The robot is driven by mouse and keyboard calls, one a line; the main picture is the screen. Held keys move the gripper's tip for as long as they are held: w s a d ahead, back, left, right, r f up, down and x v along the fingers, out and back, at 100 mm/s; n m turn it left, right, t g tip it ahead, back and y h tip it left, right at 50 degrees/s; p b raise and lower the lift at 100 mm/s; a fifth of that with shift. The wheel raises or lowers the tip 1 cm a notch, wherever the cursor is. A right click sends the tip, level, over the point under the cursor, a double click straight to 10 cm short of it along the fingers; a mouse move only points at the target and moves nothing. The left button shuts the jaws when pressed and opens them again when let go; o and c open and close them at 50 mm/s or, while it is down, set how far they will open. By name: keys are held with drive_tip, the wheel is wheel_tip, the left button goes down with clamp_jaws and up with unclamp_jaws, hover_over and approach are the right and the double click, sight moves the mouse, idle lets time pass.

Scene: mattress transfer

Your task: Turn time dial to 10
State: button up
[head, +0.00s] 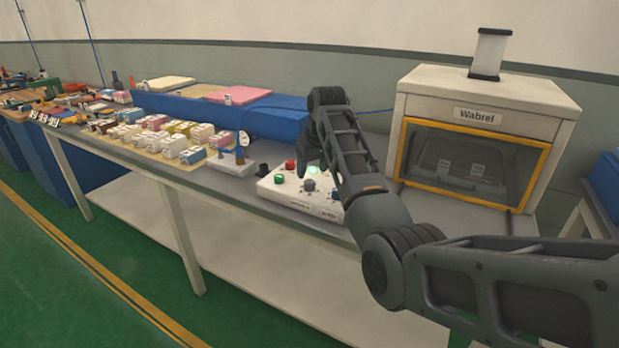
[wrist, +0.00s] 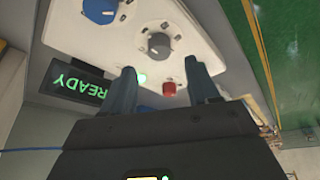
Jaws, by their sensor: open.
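A white control box (head: 275,195) sits on the grey bench; in the wrist view its panel (wrist: 195,35) fills the upper middle. A grey dial (wrist: 158,45) with marks around it lies just beyond my fingertips, and a blue dial (wrist: 100,10) is at the upper left. I cannot read which is the time dial or where it points. My gripper (wrist: 160,67) is open and empty above the panel.
A red button (wrist: 170,89), a small green light (wrist: 142,78) and a dark display (wrist: 80,85) reading READY are near the fingers. A Wabrel-labelled chamber (head: 478,115) stands at right. Several small boxes (head: 165,140) lie on the bench at left.

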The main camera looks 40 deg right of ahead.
sight(309, 181)
drive_tip(key=x, duration=0.5)
drive_tip(key=shift+f, duration=0.3)
drive_tip(key=c, duration=1)
